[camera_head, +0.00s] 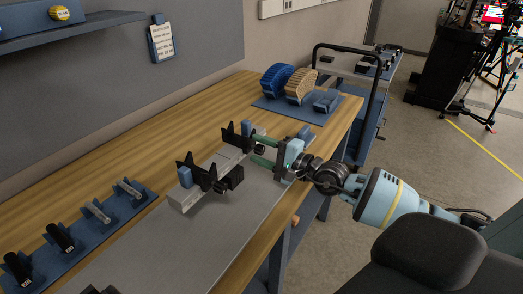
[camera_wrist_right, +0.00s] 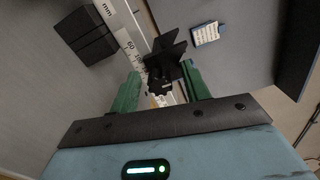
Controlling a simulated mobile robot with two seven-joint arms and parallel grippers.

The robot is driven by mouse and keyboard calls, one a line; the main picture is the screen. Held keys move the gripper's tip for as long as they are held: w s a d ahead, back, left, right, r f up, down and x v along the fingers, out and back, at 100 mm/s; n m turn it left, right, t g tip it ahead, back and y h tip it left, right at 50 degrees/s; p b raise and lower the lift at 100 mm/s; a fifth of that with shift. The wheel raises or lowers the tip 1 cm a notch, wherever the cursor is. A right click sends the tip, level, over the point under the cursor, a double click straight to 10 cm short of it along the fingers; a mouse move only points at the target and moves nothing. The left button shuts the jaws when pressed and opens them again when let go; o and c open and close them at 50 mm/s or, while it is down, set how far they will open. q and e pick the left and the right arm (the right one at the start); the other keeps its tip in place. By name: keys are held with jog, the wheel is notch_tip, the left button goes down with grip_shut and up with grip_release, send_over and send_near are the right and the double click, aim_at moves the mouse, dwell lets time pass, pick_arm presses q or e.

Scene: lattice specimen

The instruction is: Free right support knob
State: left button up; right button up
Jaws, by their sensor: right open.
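A silver rail with a printed mm scale (camera_head: 185,201) lies on the grey bench plate; its scale also shows in the right wrist view (camera_wrist_right: 128,40). The black right support (camera_head: 233,136) stands at the rail's far end, and its small dark knob (camera_head: 260,151) faces my right gripper (camera_head: 259,151). The gripper is open, its green fingers on either side of the knob. In the right wrist view, the dark knob (camera_wrist_right: 158,85) shows between the fingers; I cannot tell whether they touch it. A second black support (camera_head: 203,175) stands nearer. My left gripper is not visible.
A black block (camera_head: 235,177) sits at the rail's near side. A blue rack (camera_head: 75,237) with dark and silver cylinders is at the left. A blue board (camera_head: 300,109) with blue and tan wheel-like pieces is at the back. The front grey plate is mostly clear.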

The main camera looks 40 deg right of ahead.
jog(key=shift+s, duration=0.15)
jog(key=shift+s+d+f, duration=0.15)
jog(key=shift+s, duration=0.15)
jog(key=v, duration=0.6)
jog(key=shift+b, duration=0.3)
jog(key=shift+s+d, duration=0.15)
jog(key=shift+s, duration=0.15)
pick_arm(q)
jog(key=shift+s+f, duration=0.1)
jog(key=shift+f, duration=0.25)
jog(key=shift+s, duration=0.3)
